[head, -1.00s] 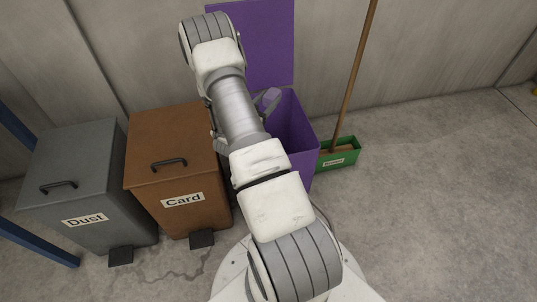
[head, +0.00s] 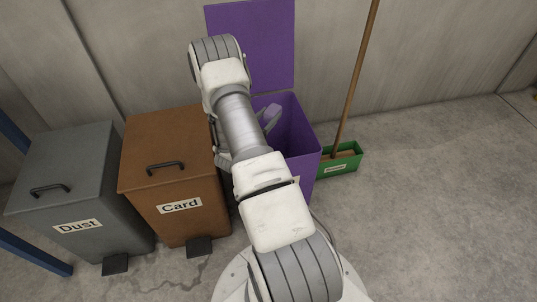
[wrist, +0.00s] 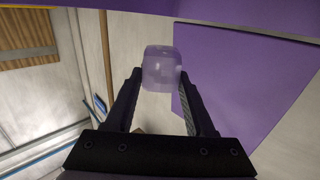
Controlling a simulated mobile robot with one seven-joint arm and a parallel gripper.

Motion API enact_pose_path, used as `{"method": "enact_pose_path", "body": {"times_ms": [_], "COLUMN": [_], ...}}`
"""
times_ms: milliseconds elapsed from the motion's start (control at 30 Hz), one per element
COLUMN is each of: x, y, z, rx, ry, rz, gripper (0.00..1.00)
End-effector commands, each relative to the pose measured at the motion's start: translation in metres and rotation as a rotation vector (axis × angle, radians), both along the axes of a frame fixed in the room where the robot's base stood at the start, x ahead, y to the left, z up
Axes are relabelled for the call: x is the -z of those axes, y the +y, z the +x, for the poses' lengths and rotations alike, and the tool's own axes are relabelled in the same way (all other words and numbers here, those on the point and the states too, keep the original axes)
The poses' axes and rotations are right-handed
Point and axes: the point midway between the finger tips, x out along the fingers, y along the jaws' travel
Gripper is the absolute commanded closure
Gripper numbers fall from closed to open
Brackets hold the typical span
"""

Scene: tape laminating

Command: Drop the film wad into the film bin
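The film wad (wrist: 160,68) is a pale purple, translucent rounded block. In the wrist view it sits between the fingertips of my gripper (wrist: 160,76), which appear to touch both its sides. In the head view the wad (head: 272,112) and gripper (head: 265,122) show beyond my forearm, over the mouth of the open purple bin (head: 304,150). The bin's lid (head: 268,45) stands raised against the wall. My arm hides the bin's left side and most of its front label, so I cannot read it.
A brown bin marked Card (head: 160,160) and a grey bin marked Dust (head: 75,185), both with closed lids, stand to the left. A green box (head: 340,160) with a broom (head: 355,80) stands close on the right. Open floor lies farther right.

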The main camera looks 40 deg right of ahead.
Motion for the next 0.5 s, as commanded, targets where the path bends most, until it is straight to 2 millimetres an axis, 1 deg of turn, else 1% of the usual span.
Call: {"method": "enact_pose_path", "body": {"times_ms": [33,100,200,500], "x": [-0.0003,-0.0003,-0.0003,-0.0022], "y": [0.0000,0.0000,0.0000,0.0002], "z": [0.0001,0.0001,0.0001,0.0003], "rx": [0.000,0.000,0.000,0.000], "ry": [0.000,0.000,0.000,-0.001], "rz": [0.000,0.000,0.000,0.000], "gripper": [0.39,0.26,0.11,0.11]}}
